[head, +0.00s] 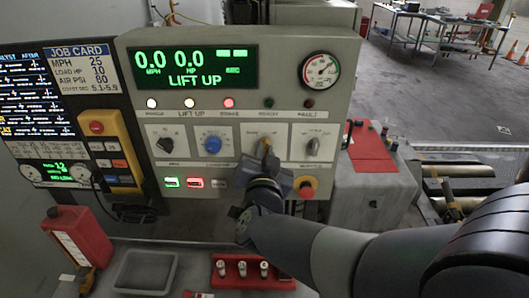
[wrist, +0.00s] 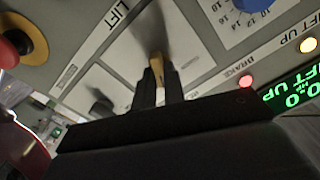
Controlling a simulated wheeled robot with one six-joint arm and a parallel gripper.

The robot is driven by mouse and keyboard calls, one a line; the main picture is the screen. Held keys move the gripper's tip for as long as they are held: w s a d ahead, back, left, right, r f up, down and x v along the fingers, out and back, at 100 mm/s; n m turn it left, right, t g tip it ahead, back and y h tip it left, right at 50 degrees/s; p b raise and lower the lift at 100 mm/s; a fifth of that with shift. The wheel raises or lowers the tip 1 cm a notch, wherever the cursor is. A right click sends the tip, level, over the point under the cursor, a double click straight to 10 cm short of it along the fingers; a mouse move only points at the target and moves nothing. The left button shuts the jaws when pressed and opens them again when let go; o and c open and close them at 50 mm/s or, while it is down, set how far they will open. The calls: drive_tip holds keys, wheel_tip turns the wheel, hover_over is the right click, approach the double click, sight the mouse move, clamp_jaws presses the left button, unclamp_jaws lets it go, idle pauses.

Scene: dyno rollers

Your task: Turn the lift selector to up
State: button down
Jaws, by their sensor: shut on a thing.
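The lift selector (head: 266,143) is the third of the knobs in a row on the grey control panel (head: 350,50). It has a yellow pointer that stands roughly upright in the head view. My gripper (head: 265,165) reaches it from below. In the wrist view my gripper (wrist: 160,85) is shut on the yellow selector (wrist: 156,64), one dark finger on each side. The fingers hide much of the knob. The green display (head: 195,68) reads LIFT UP, and the LIFT UP lamp (head: 189,103) is lit.
A blue knob (head: 213,142) sits left of the selector and a grey knob (head: 313,143) right of it. A red emergency button (head: 306,189) is close to my wrist at lower right. The red BRAKE lamp (head: 228,103) is lit. A red rack (head: 240,270) stands below.

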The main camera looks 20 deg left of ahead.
drive_tip(key=b, duration=0.1)
drive_tip(key=m+b, duration=0.1)
drive_tip(key=shift+f+m+b, duration=0.25)
drive_tip(key=shift+m+b, duration=0.05)
drive_tip(key=shift+b, duration=0.05)
drive_tip(key=shift+r+m+b, duration=0.2)
drive_tip(key=shift+m+b, duration=0.35)
drive_tip(key=shift+m, duration=0.35)
drive_tip(key=c, duration=1.5)
unclamp_jaws()
drive_tip(key=v, duration=1)
drive_tip(key=shift+s, duration=0.4)
